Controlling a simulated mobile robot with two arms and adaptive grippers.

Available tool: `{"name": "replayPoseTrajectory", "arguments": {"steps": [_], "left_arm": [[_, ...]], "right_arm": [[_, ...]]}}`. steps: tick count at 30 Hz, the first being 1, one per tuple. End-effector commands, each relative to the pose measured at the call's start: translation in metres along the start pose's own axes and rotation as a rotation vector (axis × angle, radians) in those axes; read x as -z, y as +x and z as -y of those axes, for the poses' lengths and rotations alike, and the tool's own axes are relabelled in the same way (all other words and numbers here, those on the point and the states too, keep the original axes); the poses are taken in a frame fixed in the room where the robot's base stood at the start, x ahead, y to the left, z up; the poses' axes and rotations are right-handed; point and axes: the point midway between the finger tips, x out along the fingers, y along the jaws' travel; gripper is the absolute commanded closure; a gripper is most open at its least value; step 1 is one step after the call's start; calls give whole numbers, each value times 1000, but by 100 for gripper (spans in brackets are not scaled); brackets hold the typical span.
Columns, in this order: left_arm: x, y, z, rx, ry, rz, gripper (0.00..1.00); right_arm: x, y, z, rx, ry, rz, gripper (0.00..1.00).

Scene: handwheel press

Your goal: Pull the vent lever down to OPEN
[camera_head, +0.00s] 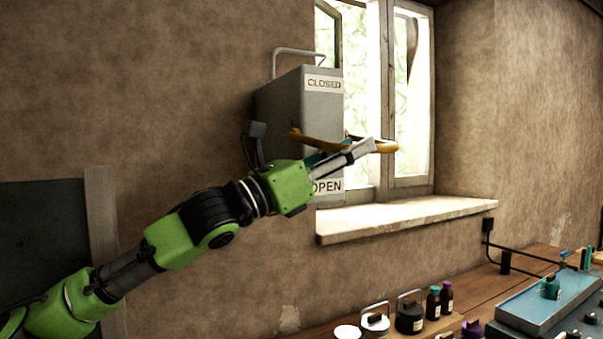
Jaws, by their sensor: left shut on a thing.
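The vent box (282,100) is a grey housing on the wall beside the window, with a CLOSED label (323,84) near its top and an OPEN label (328,186) near its bottom. The vent lever (310,139) is yellow-brown and sticks out to the right, about midway between the two labels. My left gripper (365,149) is at the lever's outer part, shut on it. The gripper hides part of the lever and of the box's lower front. My right gripper is not in view.
The window sill (400,217) juts out below my left gripper. A wooden bench (470,294) at the lower right holds small bottles (440,300), lidded containers (409,317) and a blue-topped tray (545,306).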

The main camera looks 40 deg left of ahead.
Motion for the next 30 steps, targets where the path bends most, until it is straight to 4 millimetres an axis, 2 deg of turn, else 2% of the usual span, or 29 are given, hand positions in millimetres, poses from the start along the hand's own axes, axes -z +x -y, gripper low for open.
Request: {"name": "replayPoseTrajectory", "arguments": {"steps": [1,30], "left_arm": [[-9,-7,-5,-11,12,16,71],[-5,-74,7,-4,8,8,71]], "right_arm": [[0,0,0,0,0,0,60],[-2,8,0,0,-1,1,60]]}}
